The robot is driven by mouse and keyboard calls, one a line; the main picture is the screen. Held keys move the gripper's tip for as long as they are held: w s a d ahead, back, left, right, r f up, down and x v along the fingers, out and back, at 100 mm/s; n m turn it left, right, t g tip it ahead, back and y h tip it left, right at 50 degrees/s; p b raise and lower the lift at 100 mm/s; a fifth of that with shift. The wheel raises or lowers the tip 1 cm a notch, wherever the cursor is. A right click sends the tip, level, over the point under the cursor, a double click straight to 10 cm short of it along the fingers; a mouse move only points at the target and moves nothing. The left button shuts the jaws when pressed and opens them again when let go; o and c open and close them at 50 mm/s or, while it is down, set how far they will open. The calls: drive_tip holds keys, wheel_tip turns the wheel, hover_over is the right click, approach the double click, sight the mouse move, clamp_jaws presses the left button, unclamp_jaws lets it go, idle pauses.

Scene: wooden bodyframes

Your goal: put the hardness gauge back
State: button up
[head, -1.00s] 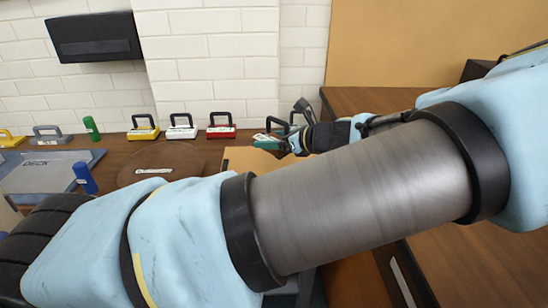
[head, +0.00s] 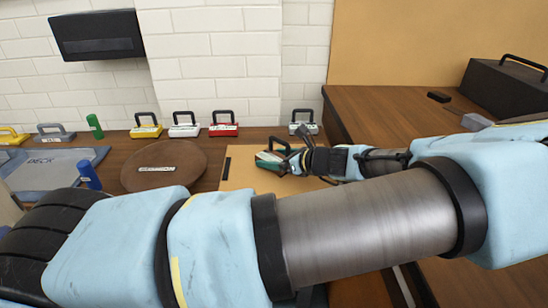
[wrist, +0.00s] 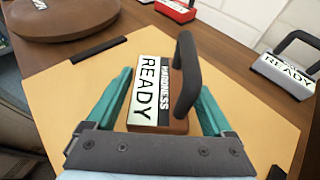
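The hardness gauge (wrist: 145,95) is a small brown block with a black handle and a label reading HARDNESS and READY. In the wrist view it is over the tan board (wrist: 70,95), seemingly resting on it. My gripper (wrist: 167,78) has its teal fingers on either side of the gauge. Slivers of board show between the fingers and the gauge's sides, so it looks open around it.
A yellow gauge (head: 146,130), a white gauge (head: 184,130) and a red gauge (head: 223,130) stand along the wall. A grey gauge (head: 302,128) stands farther right. Bare counter shows between red and grey. A round wooden disc (head: 190,160) lies left of the board.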

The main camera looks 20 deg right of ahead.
drive_tip(key=shift+o, duration=0.9)
drive_tip(key=shift+r, duration=0.15)
drive_tip(key=b+v, duration=0.2)
drive_tip(key=v, duration=0.8)
drive_tip(key=shift+s+d, duration=0.25)
drive_tip(key=shift+s+d+r, duration=0.25)
drive_tip(key=shift+s+r, duration=0.1)
drive_tip(key=shift+s, duration=0.2)
